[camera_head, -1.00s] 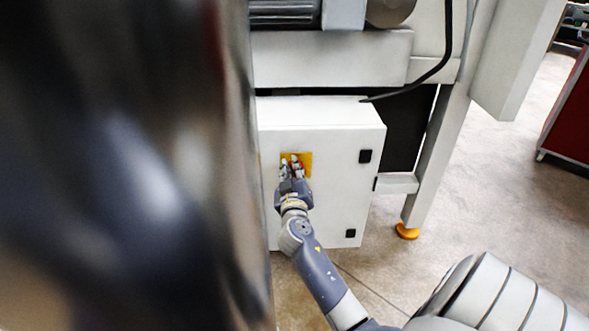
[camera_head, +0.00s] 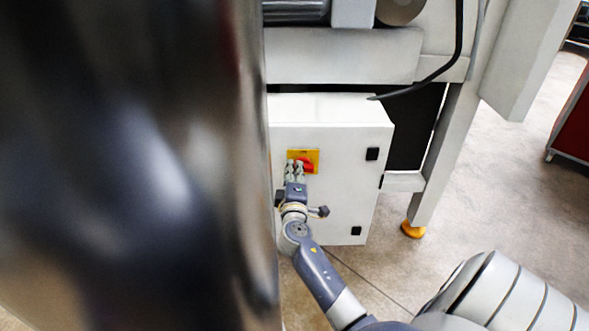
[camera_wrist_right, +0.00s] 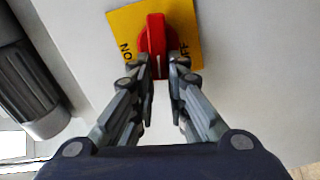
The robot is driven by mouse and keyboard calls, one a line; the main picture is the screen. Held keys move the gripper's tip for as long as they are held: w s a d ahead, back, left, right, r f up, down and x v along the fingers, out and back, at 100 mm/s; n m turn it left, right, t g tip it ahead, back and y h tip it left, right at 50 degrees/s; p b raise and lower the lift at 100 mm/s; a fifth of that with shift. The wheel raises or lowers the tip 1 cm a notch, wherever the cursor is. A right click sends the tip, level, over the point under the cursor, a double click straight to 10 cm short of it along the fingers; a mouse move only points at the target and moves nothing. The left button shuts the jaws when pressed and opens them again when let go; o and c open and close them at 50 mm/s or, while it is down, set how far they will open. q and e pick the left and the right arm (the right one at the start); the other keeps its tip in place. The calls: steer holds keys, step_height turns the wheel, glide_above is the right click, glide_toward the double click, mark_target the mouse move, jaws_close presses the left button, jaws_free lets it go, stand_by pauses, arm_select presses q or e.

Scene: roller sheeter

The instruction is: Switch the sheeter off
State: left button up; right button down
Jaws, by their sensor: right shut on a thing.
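The red rotary switch knob (camera_head: 308,164) sits on a yellow plate (camera_head: 316,154) on the front of the white control box (camera_head: 335,205). In the right wrist view the red knob (camera_wrist_right: 153,32) stands between the word ON at left and a partly hidden OFF at right. The yellow plate (camera_wrist_right: 188,18) looks tilted there. My right gripper (camera_head: 295,166) is at the switch, and its two fingers (camera_wrist_right: 162,66) are closed on the lower end of the knob, one on each side. My left gripper is not in view.
A large dark blurred shape (camera_head: 130,160) blocks the left of the head view. A black cable (camera_head: 425,78) hangs above the box. The machine's leg (camera_head: 440,160) ends in an orange foot (camera_head: 413,230).

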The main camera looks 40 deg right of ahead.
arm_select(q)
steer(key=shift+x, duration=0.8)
arm_select(e)
steer(key=shift+f+n, duration=0.35)
steer(key=shift+n, duration=0.75)
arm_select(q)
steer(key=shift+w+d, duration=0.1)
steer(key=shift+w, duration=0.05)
arm_select(e)
steer(key=c, duration=1.6)
jaws_free()
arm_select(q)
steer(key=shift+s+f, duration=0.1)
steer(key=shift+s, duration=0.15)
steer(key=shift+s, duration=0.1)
arm_select(e)
steer(key=shift+a, duration=0.1)
steer(key=v, duration=1.2)
